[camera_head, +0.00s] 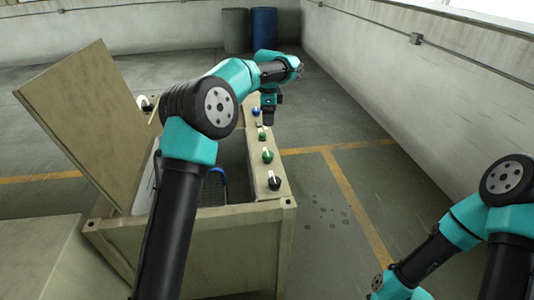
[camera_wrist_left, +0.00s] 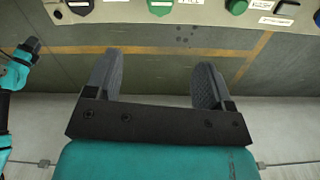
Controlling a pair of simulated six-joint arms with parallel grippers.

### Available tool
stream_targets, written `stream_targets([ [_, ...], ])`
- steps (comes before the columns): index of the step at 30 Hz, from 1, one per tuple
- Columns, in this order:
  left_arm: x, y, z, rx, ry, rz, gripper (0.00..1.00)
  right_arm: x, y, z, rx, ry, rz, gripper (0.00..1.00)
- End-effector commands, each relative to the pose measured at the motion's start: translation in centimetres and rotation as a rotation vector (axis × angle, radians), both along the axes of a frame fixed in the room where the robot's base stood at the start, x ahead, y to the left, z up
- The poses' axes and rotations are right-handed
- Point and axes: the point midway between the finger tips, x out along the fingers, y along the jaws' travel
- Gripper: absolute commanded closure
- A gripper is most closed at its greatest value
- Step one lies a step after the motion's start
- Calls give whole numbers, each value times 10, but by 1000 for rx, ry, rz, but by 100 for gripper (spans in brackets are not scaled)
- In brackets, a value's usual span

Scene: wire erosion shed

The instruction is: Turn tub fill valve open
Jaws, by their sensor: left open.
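The tub unit (camera_head: 250,245) has a narrow panel along its right side with several knobs. A green knob (camera_head: 267,156) sits there, and a green knob (camera_wrist_left: 160,6) at the top edge of the left wrist view has a label (camera_wrist_left: 188,2) beside it that seems to read "FILL". My left gripper (camera_head: 267,118) hangs over the far part of the panel, beyond the green knob. In the left wrist view its two fingers (camera_wrist_left: 155,82) are apart with nothing between them. My right arm is at lower right; its dark end (camera_wrist_left: 32,48) shows small in the wrist view.
A black-and-white knob (camera_head: 273,181) is nearer on the panel, and a blue knob (camera_head: 255,112) is farther. The raised lid (camera_head: 85,120) stands open at left. A wall (camera_head: 430,85) runs along the right, with free floor between. Two barrels (camera_head: 264,30) stand far back.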

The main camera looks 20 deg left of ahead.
Motion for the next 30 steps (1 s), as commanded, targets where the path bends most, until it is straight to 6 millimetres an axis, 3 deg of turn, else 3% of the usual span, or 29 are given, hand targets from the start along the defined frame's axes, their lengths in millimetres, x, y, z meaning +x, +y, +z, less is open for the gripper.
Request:
stream_targets([
  [8, 0, 1, -2, -2, -1, 0, 24, 0, 0, 0, 0, 0, 0, 57],
  [14, 0, 1, -17, -2, 0, 0, 24, 0, 0, 0, 0, 0, 0, 57],
  [30, 0, 1, -106, -2, 2, 0, 24, 0, 0, 0, 0, 0, 0, 57],
])
